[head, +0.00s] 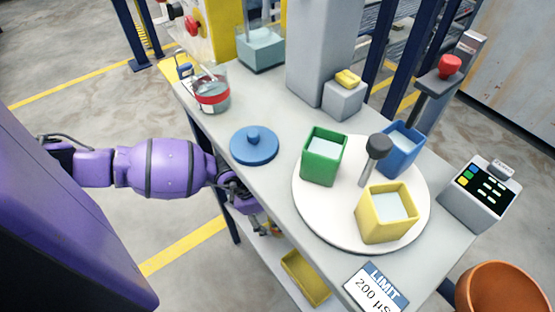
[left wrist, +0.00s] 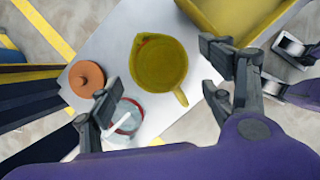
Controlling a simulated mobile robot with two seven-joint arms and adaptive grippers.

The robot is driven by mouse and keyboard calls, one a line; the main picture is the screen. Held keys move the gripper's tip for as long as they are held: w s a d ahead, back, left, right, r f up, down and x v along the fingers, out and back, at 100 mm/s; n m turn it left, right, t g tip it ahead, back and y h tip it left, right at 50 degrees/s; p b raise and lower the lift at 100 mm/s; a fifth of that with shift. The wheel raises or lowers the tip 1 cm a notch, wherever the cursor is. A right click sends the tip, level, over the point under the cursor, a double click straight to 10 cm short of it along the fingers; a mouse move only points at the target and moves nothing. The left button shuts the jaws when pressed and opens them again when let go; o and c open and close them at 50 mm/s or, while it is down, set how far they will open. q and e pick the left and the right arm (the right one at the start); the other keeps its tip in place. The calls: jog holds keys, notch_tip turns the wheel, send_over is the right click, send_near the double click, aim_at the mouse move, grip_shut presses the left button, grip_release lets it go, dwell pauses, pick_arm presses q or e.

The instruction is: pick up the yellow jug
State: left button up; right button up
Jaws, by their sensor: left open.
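The yellow jug (left wrist: 160,62) stands on a pale shelf in the left wrist view, seen from above, with its handle pointing to the lower right. My left gripper (left wrist: 158,84) is open, with its fingers spread to either side of the jug in that picture; I cannot tell the height between them. In the head view my left gripper (head: 243,196) reaches in at the table's left edge, above the lower shelf, and the jug is mostly or wholly hidden there. My right gripper is not in view.
Beside the jug are an orange lidded pot (left wrist: 87,78), a clear red-banded beaker (left wrist: 127,117) and a yellow bin (left wrist: 238,14). The bin also shows on the lower shelf (head: 304,277). The tabletop (head: 262,193) overhangs; a white turntable (head: 318,217) carries green, blue and yellow containers.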

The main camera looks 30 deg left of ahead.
pick_arm(q)
jog(key=x, duration=0.3)
jog(key=shift+w+f+b, duration=0.15)
jog(key=shift+f+b, duration=0.15)
jog(key=shift+b, duration=0.05)
jog(key=c, duration=1.3)
jog(key=shift+o, duration=0.2)
